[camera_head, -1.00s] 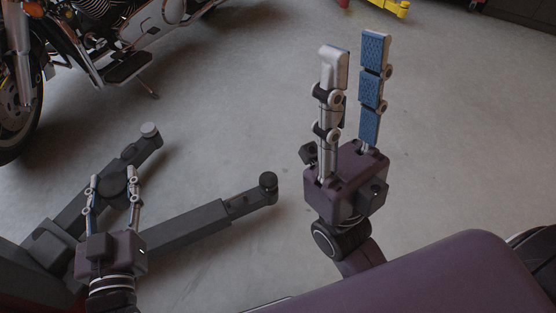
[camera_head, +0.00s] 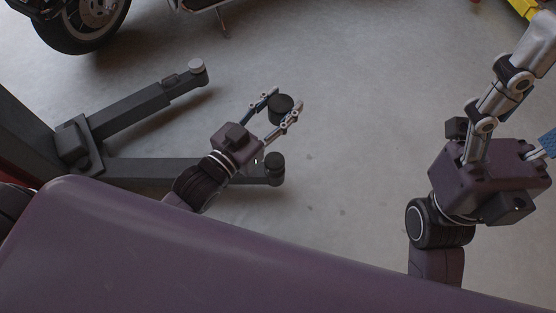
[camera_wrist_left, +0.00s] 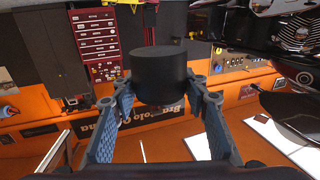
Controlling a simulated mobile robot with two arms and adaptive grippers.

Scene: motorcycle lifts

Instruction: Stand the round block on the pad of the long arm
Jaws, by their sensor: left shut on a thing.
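The round block (camera_head: 281,107) is a short black cylinder. My left gripper (camera_head: 285,98) is shut on it and holds it up above the floor, on the far side of the near lift arm's end. In the left wrist view the block (camera_wrist_left: 160,75) sits between the two fingertips. The near lift arm (camera_head: 180,172) is dark grey and looks the longer; its round dark pad (camera_head: 273,162) is at its right end, partly beside my left gripper. My right gripper (camera_head: 530,95) is open and empty at the right, with one finger cut off by the frame edge.
A second lift arm (camera_head: 145,105) with a light-topped pad (camera_head: 197,67) reaches out behind. A motorcycle wheel (camera_head: 80,25) is at the upper left. A yellow part (camera_head: 530,8) is at the upper right. The floor in the middle is clear.

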